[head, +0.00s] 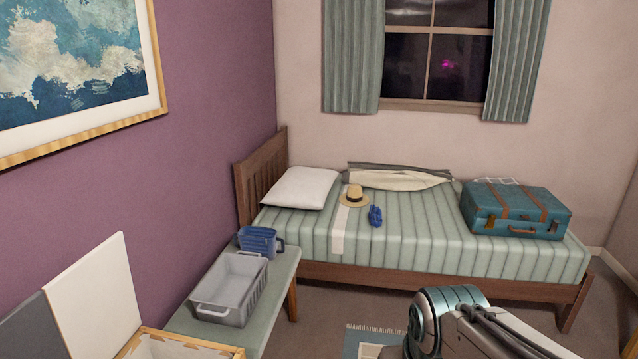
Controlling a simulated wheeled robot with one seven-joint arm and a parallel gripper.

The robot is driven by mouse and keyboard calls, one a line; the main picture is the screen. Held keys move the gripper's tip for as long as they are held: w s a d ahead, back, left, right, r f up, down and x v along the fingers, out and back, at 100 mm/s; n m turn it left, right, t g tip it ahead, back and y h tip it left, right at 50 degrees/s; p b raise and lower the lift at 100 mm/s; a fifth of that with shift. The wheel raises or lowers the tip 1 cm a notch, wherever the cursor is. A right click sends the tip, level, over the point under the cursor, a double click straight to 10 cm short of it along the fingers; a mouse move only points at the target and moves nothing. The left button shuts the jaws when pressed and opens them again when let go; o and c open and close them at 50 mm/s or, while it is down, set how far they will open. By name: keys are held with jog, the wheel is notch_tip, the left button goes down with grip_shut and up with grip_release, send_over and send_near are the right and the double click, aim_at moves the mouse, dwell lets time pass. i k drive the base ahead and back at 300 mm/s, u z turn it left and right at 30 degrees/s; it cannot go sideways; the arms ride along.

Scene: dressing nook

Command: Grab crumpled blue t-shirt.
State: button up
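Part of my arm shows at the bottom right, in front of the bed and well apart from the blue item. My gripper's fingers are not in view.
The bed (420,240) also holds a straw hat (354,196), a white pillow (300,187) and a teal suitcase (515,209). A bench (279,285) at left bears a grey basket (230,287) and a blue container (258,241). An open-lidded box (180,347) is at lower left.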

aim_at(375, 213)
jog(key=u, duration=0.05)
jog(key=i, duration=1.6)
jog(key=z, duration=0.35)
jog(key=i, duration=1.5)
jog(key=z, duration=0.35)
jog(key=i, duration=0.65)
jog(key=z, duration=0.15)
